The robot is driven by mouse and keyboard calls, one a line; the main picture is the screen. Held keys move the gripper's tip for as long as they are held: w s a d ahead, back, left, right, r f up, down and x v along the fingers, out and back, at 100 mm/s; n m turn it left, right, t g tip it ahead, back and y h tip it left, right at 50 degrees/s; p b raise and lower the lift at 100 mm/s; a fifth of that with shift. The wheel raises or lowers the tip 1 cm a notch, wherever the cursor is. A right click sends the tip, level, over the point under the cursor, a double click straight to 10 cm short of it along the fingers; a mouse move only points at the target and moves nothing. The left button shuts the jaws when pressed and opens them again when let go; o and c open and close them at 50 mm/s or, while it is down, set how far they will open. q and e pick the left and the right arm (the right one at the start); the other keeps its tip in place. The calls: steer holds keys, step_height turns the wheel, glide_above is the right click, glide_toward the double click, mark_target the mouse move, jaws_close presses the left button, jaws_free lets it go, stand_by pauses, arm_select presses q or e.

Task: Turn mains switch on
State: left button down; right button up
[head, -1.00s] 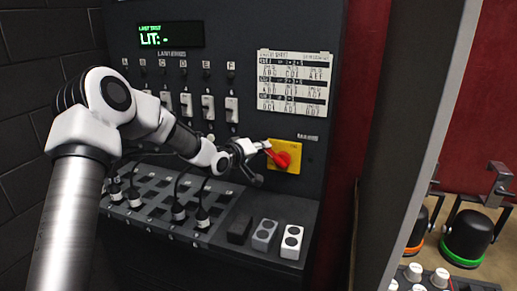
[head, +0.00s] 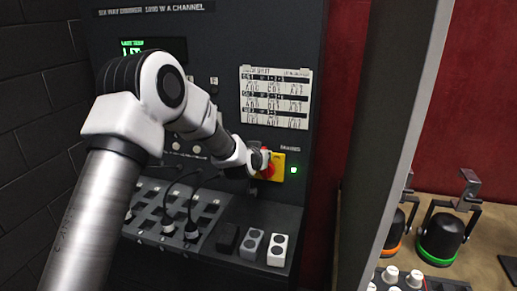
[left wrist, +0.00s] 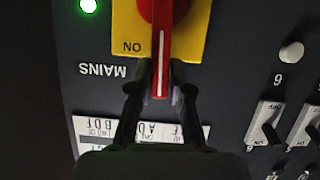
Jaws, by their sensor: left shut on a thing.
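The red mains switch handle (head: 268,172) sits on a yellow plate (head: 279,175) at the right of the dark panel. My left gripper (head: 262,158) is at the handle and partly hides it. In the left wrist view the gripper's two fingers (left wrist: 160,85) are shut around the red handle (left wrist: 162,45). The handle's white line points toward the MAINS side, with the upside-down word ON just beside it. A green light (left wrist: 88,6) glows near the plate; it also shows in the head view (head: 294,170). My right gripper is not in view.
A white printed chart (head: 275,97) hangs above the switch. Below are a sloped plug board with black cables and small boxes, including a white one (head: 278,251). A grey upright (head: 385,140) stands to the right, with black lamps (head: 442,235) beyond it.

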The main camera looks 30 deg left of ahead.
arm_select(q)
steer(key=shift+w+d+r+m+p, duration=0.15)
steer(key=shift+d+r+m+p, duration=0.05)
steer(key=shift+r+m+p, duration=0.1)
stand_by(0.4)
steer(key=c, duration=1.2)
jaws_free()
steer(key=shift+f, duration=0.1)
steer(key=shift+o, duration=0.6)
steer(key=shift+w+f, duration=0.15)
steer(key=shift+f, duration=0.05)
steer(key=v, duration=1.2)
steer(key=shift+d, duration=0.25)
steer(key=shift+w, duration=0.1)
